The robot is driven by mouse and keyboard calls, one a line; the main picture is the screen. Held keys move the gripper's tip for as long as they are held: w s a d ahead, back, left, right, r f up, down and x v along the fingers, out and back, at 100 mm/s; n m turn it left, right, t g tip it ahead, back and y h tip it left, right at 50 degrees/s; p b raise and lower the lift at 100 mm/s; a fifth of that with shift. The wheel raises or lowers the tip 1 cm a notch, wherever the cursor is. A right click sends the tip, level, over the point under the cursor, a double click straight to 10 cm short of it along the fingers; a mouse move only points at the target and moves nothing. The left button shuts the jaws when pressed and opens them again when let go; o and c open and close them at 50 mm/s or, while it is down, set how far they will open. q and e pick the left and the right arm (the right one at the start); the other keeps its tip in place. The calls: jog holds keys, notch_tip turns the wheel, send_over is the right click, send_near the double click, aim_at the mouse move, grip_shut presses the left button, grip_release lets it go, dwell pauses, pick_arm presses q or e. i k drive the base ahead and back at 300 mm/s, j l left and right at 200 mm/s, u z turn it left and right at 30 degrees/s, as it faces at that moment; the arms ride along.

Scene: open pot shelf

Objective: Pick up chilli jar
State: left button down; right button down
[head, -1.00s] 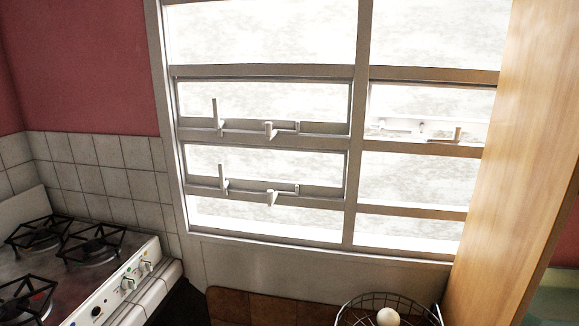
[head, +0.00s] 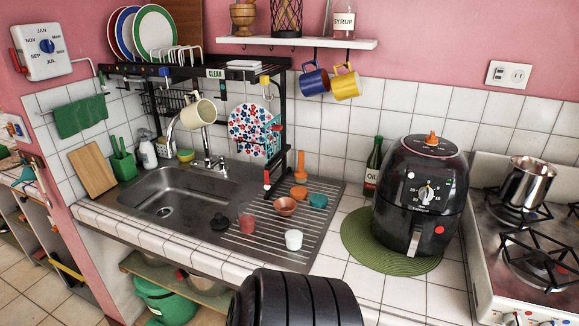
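I see no jar that I can make out as the chilli jar. A bottle labelled SYRUP (head: 343,21) stands on the white wall shelf (head: 300,43), its top cut off by the picture edge. A dark bottle labelled OIL (head: 373,166) stands on the counter, left of the air fryer. Neither of my grippers shows in the head view.
A black air fryer (head: 423,190) stands on a green mat (head: 360,236). The sink (head: 180,205) and drainboard with several cups and bowls are left of it. A stove with a steel pot (head: 528,184) is at right.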

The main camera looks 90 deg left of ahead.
aim_at(247, 222)
jog(key=u, duration=3.05)
